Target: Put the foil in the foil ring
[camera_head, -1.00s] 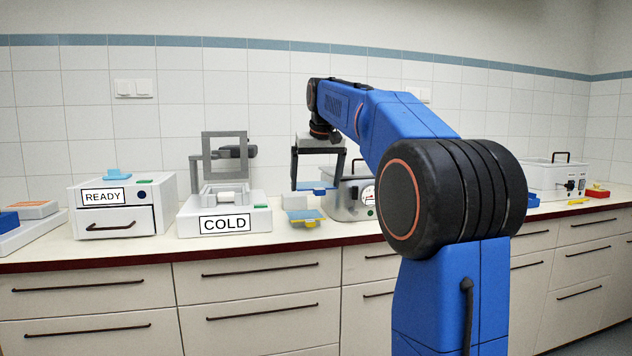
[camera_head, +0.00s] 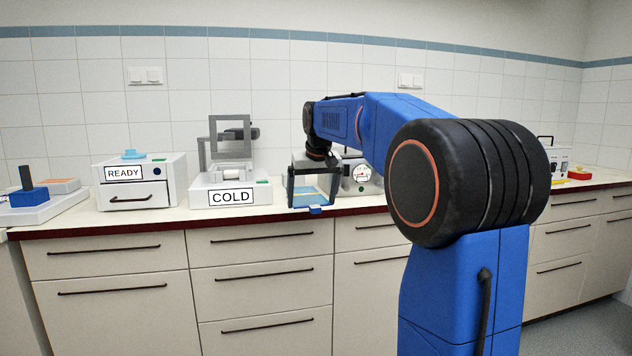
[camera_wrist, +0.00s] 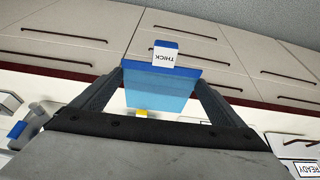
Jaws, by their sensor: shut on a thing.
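My gripper (camera_head: 313,203) is shut on a flat light-blue sheet with a darker blue edge, which looks like the foil (camera_head: 308,197). In the wrist view, the foil (camera_wrist: 157,92) spans between my two fingers (camera_wrist: 161,80), and its blue tab carries a white label reading THICK. In the head view it is held near the counter's front edge. I cannot tell which thing is the foil ring.
A white READY box (camera_head: 110,199) stands left of the COLD device. A tray with a blue block (camera_head: 28,198) is at far left. A grey device with a dial (camera_head: 360,173) is behind my gripper. A small yellow piece (camera_wrist: 141,113) shows beyond the foil.

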